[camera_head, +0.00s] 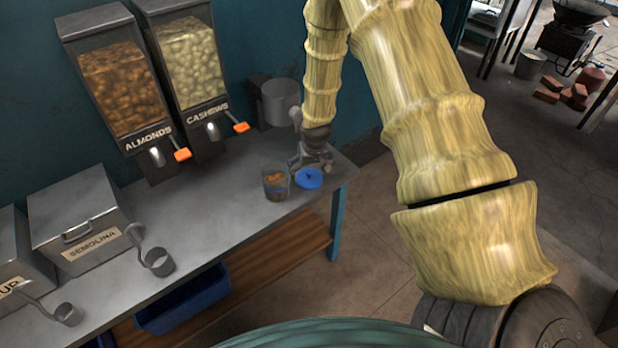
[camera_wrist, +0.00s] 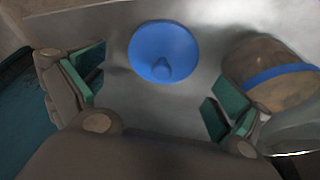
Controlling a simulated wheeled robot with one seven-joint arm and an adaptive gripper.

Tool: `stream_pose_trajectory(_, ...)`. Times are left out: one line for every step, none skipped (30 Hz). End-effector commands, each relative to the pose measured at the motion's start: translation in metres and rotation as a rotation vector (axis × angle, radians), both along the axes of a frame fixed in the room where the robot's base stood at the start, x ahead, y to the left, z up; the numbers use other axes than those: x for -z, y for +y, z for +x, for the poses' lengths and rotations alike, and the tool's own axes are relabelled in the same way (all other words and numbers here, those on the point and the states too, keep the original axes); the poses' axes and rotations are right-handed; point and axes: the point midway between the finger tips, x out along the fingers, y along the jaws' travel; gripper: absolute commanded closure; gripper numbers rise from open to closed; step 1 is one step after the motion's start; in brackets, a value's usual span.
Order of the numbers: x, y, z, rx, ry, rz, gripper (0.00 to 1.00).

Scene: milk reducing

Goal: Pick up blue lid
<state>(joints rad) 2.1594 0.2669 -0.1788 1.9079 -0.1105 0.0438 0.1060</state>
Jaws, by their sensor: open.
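The blue lid (camera_head: 309,178) is a round disc with a small knob, lying flat on the grey metal table near its right end. In the wrist view the lid (camera_wrist: 164,50) lies beyond the fingertips, centred between them or slightly left. My gripper (camera_head: 312,160) is open and empty, just behind the lid in the head view. In the wrist view my gripper (camera_wrist: 155,95) shows its green finger pads spread wide, not touching the lid. A clear jar with brown contents (camera_head: 276,184) stands left of the lid; it also shows in the wrist view (camera_wrist: 275,75), close to the right finger.
The grey table (camera_head: 215,205) has its right edge close to the lid. A grey metal pot (camera_head: 279,101) is behind. A semolina bin (camera_head: 82,225) and a metal scoop (camera_head: 158,262) are at left.

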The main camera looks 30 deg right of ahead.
Motion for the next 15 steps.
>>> stream_pose_trajectory(0.004,0.001,0.001,-0.001,0.002,0.000,0.00)
stream_pose_trajectory(0.006,0.001,0.002,-0.001,0.002,0.000,0.00)
stream_pose_trajectory(0.010,0.000,0.004,0.000,0.002,0.001,0.00)
stream_pose_trajectory(0.013,0.000,0.004,-0.001,0.002,0.000,0.00)
stream_pose_trajectory(0.016,0.000,0.005,-0.001,0.003,0.001,0.00)
stream_pose_trajectory(0.018,0.000,0.006,0.000,0.002,0.001,0.00)
stream_pose_trajectory(0.020,0.000,0.006,-0.001,0.002,0.000,0.00)
stream_pose_trajectory(0.022,0.000,0.007,-0.001,0.002,0.000,0.00)
stream_pose_trajectory(0.024,-0.001,0.007,-0.001,0.002,0.000,0.00)
stream_pose_trajectory(0.025,-0.001,0.008,0.000,0.001,0.000,0.00)
stream_pose_trajectory(0.026,-0.001,0.008,0.000,0.001,0.000,0.00)
stream_pose_trajectory(0.027,-0.001,0.008,0.000,0.001,0.000,0.00)
stream_pose_trajectory(0.027,-0.001,0.008,0.000,0.001,0.001,0.00)
stream_pose_trajectory(0.028,-0.001,0.008,0.000,0.001,0.001,0.00)
stream_pose_trajectory(0.028,-0.001,0.008,0.000,0.000,0.001,0.00)
